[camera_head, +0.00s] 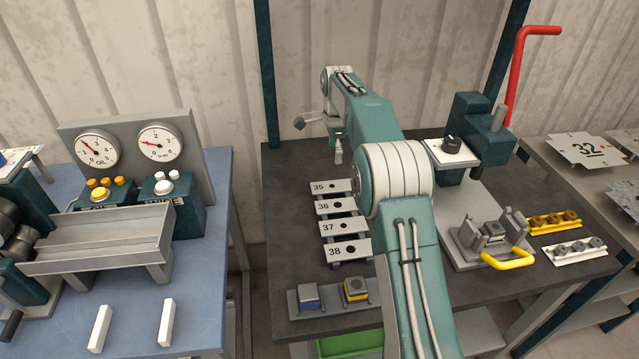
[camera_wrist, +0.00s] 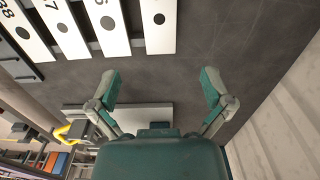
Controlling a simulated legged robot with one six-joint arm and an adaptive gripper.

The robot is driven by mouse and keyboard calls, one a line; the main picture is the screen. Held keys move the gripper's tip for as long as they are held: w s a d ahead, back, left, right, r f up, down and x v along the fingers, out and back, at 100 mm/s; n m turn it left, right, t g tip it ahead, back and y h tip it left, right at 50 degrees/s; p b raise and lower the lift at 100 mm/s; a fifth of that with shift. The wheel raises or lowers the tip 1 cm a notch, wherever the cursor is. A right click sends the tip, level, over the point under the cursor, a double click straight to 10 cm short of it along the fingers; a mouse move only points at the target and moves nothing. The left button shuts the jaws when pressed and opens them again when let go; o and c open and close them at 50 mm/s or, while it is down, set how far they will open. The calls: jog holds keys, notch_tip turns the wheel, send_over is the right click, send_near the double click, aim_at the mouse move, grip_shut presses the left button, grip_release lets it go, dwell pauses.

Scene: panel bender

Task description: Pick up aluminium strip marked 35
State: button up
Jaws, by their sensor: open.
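The aluminium strip marked 35 (camera_head: 323,187) is a pale flat bar with a dark hole. It lies at the far end of a row of similar strips on the dark table. In the wrist view, the rightmost strip of the row (camera_wrist: 160,32) shows a hole, with its number out of frame. My gripper (camera_head: 338,152) hangs above the table just beyond the strip marked 35. In the wrist view my gripper (camera_wrist: 163,90) has its two fingers wide apart, with bare table between them and nothing held.
Strips marked 36 (camera_head: 323,206), 37 (camera_head: 328,226) and 38 (camera_head: 334,250) lie beside it, closely spaced. A block fixture (camera_head: 307,299) stands in front of the row. A press (camera_head: 480,130) and a yellow-handled fixture (camera_head: 510,258) stand to the right. The far table strip is clear.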

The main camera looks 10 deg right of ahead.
send_over(332, 184)
jog(key=f, duration=0.5)
jog(key=shift+s+d+f, duration=0.2)
jog(key=shift+s+d, duration=0.1)
jog(key=shift+s, duration=0.1)
jog(key=f, duration=0.2)
jog(key=a+f, duration=0.1)
jog(key=f, duration=0.2)
jog(key=shift+d+f, duration=0.1)
jog(key=shift+f, duration=0.15)
jog(key=shift+f, duration=0.25)
jog(key=shift+c, duration=0.3)
jog(key=c, duration=1.1)
